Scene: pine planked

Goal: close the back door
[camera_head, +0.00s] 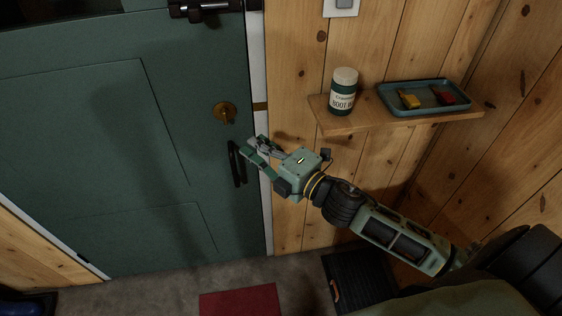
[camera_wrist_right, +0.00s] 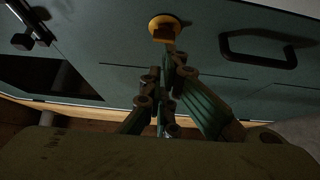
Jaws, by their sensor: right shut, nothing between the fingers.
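The green back door (camera_head: 90,130) fills the left of the head view, and its right edge lies close to the white frame strip (camera_head: 259,120). A black pull handle (camera_head: 236,164) and a round brass lock (camera_head: 225,112) sit near that edge. A dark bolt (camera_head: 210,8) is at the top. My right gripper (camera_head: 254,147) is shut and empty, in front of the door's edge beside the handle. In the right wrist view, the lock (camera_wrist_right: 164,27) is just beyond the fingers and the handle (camera_wrist_right: 258,47) is to the right. My left gripper is out of view.
A wooden shelf (camera_head: 360,120) on the right wall holds a labelled jar (camera_head: 343,92) and a blue tray (camera_head: 385,100) with small red and yellow items. A red mat (camera_head: 240,302) and a black mat (camera_head: 358,277) lie on the floor.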

